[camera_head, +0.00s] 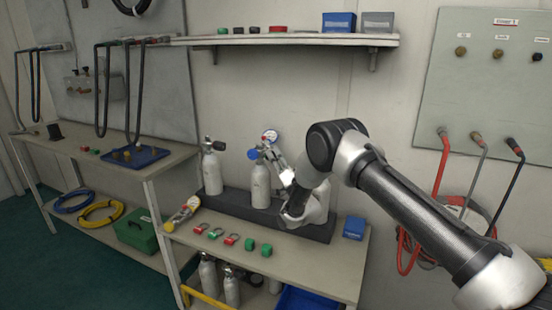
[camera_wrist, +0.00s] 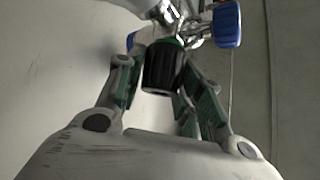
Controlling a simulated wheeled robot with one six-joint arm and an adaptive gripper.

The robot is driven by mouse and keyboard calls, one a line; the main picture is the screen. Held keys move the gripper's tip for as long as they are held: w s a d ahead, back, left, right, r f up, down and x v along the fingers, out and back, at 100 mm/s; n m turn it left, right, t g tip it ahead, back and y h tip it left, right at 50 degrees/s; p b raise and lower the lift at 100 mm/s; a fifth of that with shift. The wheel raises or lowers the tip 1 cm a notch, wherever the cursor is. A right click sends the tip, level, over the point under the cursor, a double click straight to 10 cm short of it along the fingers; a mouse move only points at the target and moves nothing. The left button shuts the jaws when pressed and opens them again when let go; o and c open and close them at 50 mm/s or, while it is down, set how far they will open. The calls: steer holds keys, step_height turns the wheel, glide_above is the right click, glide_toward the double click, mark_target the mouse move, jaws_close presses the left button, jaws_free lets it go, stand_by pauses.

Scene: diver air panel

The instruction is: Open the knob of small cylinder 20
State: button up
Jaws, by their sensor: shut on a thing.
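Small grey-white cylinders stand in a dark rack on the bench in the head view: one at the left (camera_head: 212,172) with a black knob (camera_head: 216,146), and one in the middle (camera_head: 260,186) with a gauge (camera_head: 270,136) and a blue knob (camera_head: 252,154). I cannot read a number 20 on them. My gripper (camera_head: 283,172) is beside the middle cylinder's valve, partly covering the rack's right side. In the wrist view my gripper (camera_wrist: 164,88) is shut on a ridged black knob (camera_wrist: 163,68), one finger at each side. The knob is hidden in the head view.
A blue knob (camera_wrist: 227,24) sits close to the right finger. The dark rack (camera_head: 235,207) lies along the bench. Red and green parts (camera_head: 232,240) and a blue box (camera_head: 354,228) lie in front and right. A shelf (camera_head: 290,40) hangs above.

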steer(key=shift+f+n+g+y, duration=0.1)
steer(key=shift+n+g+y, duration=0.2)
steer(key=shift+n+y, duration=0.5)
steer(key=o, duration=1)
steer(key=v, duration=0.7)
steer(key=shift+s, duration=0.2)
steer(key=shift+d, duration=0.1)
